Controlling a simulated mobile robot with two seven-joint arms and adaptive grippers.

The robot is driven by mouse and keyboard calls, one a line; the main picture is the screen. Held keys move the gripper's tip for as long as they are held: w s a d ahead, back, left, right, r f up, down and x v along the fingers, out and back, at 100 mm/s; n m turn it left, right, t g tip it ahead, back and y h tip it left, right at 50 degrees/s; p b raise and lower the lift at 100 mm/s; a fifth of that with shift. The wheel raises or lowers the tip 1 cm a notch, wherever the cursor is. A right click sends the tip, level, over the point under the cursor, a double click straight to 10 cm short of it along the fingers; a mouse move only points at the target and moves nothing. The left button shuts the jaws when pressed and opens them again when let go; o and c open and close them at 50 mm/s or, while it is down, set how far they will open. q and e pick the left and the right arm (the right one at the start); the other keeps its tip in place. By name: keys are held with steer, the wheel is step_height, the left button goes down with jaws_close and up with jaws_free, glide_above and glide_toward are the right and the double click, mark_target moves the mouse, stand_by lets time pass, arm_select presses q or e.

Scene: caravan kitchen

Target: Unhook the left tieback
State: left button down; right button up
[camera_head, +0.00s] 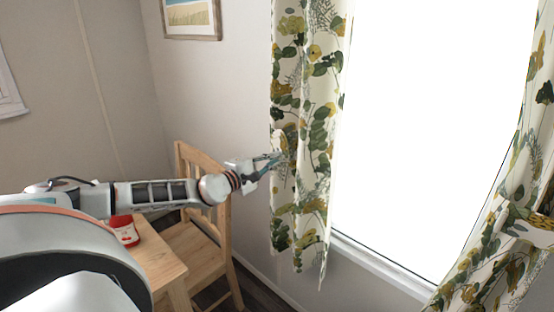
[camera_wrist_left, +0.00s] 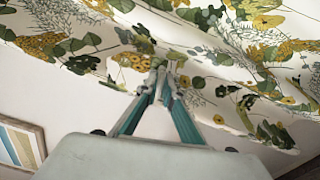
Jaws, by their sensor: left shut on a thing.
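The left curtain (camera_head: 312,110), cream with green and yellow leaves, hangs almost straight beside the bright window. My left gripper (camera_head: 278,158) is at its left edge, at mid height. The gripper (camera_wrist_left: 165,72) is shut on a small piece of patterned fabric, which looks like the left tieback (camera_wrist_left: 173,57). The tieback has the same print as the curtain, so its outline is hard to separate. The curtain (camera_wrist_left: 240,60) spreads above and behind the fingertips in the left wrist view. The hook cannot be made out. My right gripper is not in view.
A wooden chair (camera_head: 215,245) and table (camera_head: 160,255) stand below my left arm, with a red-and-white item (camera_head: 124,229) on the table. The right curtain (camera_head: 500,240) is drawn aside at the right. A framed picture (camera_head: 192,18) hangs on the wall.

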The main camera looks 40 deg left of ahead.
arm_select(q)
steer(key=shift+a+f+m, duration=0.1)
steer(key=shift+a+m, duration=0.05)
steer(key=shift+m, duration=0.15)
steer(key=c, duration=2.2)
jaws_free()
steer(key=s, duration=0.8)
steer(key=s+a, duration=0.1)
steer(key=s, duration=0.3)
